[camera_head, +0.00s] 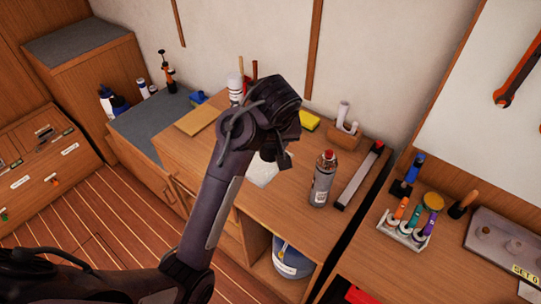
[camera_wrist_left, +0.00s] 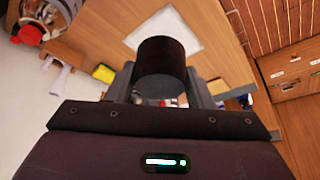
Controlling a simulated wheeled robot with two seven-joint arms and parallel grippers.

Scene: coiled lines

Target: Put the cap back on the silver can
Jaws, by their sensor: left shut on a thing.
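The silver can (camera_head: 323,181) stands upright on the wooden bench, with a red part at its top and no cap on it. Part of it also shows in the left wrist view (camera_wrist_left: 28,28), at the upper left corner. My left gripper (camera_head: 280,154) is above the bench, left of the can and apart from it. It is shut on a dark, cylindrical cap (camera_wrist_left: 161,66), seen close up in the left wrist view between the fingers. In the head view the cap is mostly hidden by the gripper. My right gripper is out of view.
A white pad (camera_head: 262,173) lies below my left gripper. A wooden holder (camera_head: 344,136), a yellow sponge (camera_head: 309,121) and a long grey bar (camera_head: 360,178) are near the can. A white spray can (camera_head: 235,90) stands further back. A marker rack (camera_head: 406,228) is on the right bench.

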